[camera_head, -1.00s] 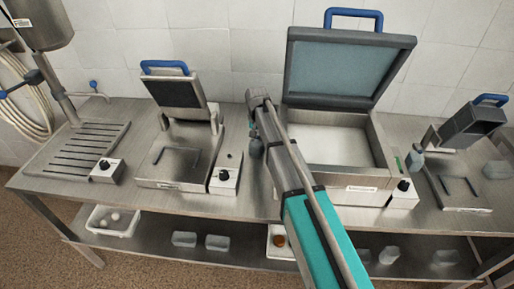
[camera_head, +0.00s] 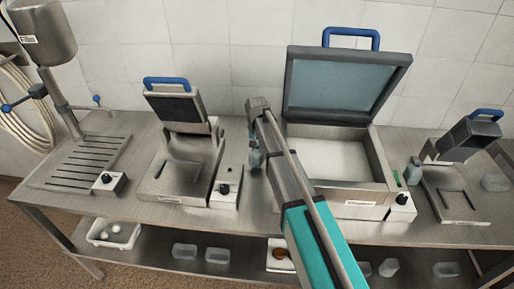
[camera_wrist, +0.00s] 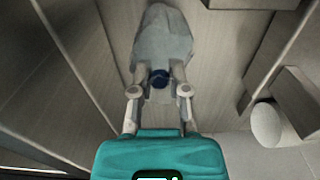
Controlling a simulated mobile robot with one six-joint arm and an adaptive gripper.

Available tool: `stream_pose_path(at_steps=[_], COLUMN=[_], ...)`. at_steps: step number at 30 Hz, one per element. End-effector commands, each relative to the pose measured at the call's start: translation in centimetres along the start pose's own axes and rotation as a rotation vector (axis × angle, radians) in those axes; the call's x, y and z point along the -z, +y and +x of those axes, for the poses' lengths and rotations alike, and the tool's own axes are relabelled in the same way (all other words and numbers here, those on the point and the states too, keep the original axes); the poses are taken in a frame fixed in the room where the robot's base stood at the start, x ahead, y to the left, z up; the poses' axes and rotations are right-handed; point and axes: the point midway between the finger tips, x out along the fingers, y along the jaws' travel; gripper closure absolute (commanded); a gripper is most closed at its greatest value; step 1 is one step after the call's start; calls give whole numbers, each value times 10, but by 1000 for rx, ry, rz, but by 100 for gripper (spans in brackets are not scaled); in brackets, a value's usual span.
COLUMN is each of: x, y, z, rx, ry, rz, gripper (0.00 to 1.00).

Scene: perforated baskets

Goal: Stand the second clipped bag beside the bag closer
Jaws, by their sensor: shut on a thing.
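My gripper (camera_wrist: 160,92) is shut on a pale grey-blue bag (camera_wrist: 163,40) with a dark blue clip (camera_wrist: 160,78) between the fingertips. In the head view the held bag (camera_head: 255,160) hangs below the wrist, between the left press and the large open machine. Whether it touches the counter cannot be told. Another pale blue-grey bag-like item (camera_head: 413,172) stands beside the small device (camera_head: 470,138) with a blue handle at the right. I cannot tell for certain which device is the bag closer.
The large open-lidded machine (camera_head: 369,210) stands close right of my arm. The left press (camera_head: 165,200) and a control box (camera_head: 226,188) stand left. A grey item (camera_head: 495,183) lies far right. The lower shelf holds a white bin (camera_head: 113,232) and several clear containers (camera_head: 217,255).

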Motion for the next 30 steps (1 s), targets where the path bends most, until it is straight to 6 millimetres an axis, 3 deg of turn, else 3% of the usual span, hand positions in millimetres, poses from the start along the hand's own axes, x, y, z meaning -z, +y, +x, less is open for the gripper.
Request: stream_pose_path(at_steps=[1, 15, 30], x=[0, 0, 0], y=[0, 1, 1], z=[-10, -59, -78], rx=[0, 0, 0], ry=[0, 0, 0], rz=[0, 1, 1], gripper=[100, 100, 100])
